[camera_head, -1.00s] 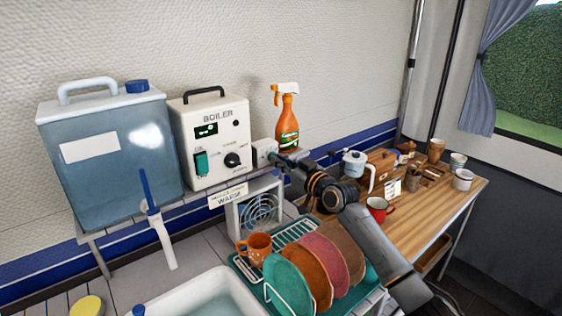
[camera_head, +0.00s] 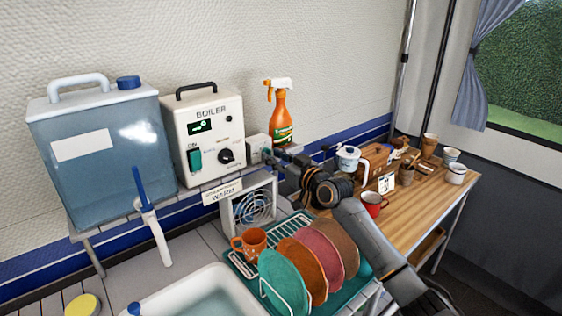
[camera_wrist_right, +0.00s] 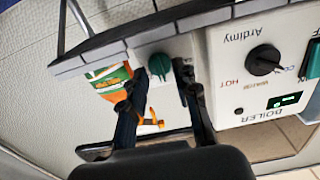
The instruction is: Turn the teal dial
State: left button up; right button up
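The teal dial (camera_wrist_right: 159,66) is on a small white box beside the boiler. In the right wrist view, which is upside down, it shows near the tips of my right gripper (camera_wrist_right: 164,82). The two dark fingers are spread apart, with the dial roughly between their tips; I cannot tell whether they touch it. In the head view my right gripper (camera_head: 274,158) is in front of the small white box (camera_head: 256,147), and the dial there is hidden or too small to make out. My left gripper is not in view.
The boiler (camera_head: 205,133) with a black knob stands left of the white box. An orange spray bottle (camera_head: 281,118) stands close behind the gripper. Below are a small fan heater (camera_head: 250,206) and a rack of plates (camera_head: 310,265). A blue water tank (camera_head: 100,160) is far left.

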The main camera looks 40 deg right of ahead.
jog(key=s, duration=1.2)
jog(key=shift+d, duration=0.45)
